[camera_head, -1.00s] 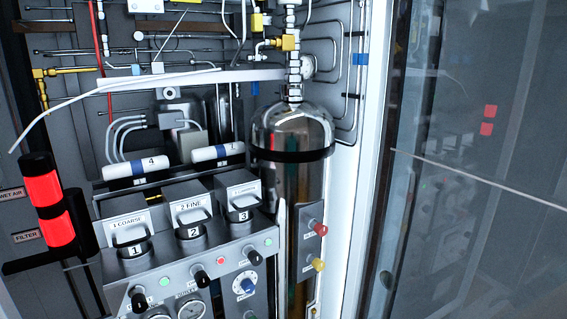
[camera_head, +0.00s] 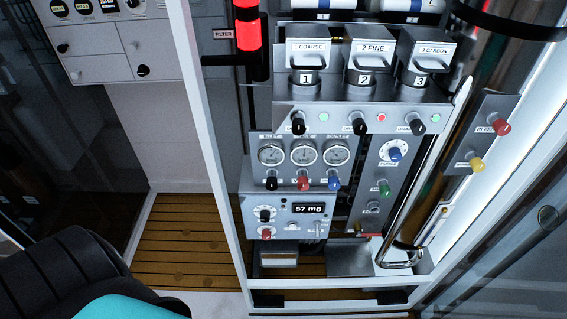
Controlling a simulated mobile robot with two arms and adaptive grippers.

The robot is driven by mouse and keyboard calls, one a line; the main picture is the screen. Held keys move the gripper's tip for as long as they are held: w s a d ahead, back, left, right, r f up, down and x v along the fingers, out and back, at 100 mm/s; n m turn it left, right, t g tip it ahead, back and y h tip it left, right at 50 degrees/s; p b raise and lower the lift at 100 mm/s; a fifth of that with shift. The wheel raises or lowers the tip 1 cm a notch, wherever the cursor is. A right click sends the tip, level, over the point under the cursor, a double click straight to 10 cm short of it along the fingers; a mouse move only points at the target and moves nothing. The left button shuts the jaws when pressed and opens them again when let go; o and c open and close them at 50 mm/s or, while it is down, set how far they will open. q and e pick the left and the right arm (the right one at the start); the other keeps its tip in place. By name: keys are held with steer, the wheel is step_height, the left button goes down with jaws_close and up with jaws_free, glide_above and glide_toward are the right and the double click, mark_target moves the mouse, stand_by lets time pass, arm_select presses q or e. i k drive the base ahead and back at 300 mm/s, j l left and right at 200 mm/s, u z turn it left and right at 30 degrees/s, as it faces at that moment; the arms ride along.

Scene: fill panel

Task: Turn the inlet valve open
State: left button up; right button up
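The fill panel (camera_head: 350,107) stands in the middle of the head view. Its gauge block has three round gauges. The left gauge (camera_head: 271,154) has a label above it that seems to read INLET, and a black knob (camera_head: 271,183) sits below it. A red knob (camera_head: 303,183) and a blue knob (camera_head: 334,183) sit under the other two gauges. I cannot tell from here whether the black knob is open or closed. Neither of my grippers is in view.
Black knobs and lights line the panel above the gauges. A display (camera_head: 308,208) reads 57 mg below them. Red (camera_head: 502,127) and yellow (camera_head: 477,164) knobs sit at the right. A white frame post (camera_head: 207,130) stands left of the panel, with wooden floor (camera_head: 190,235) beyond.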

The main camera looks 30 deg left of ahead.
mark_target(272, 183)
steer(key=u, duration=1.15)
steer(key=k, duration=0.1)
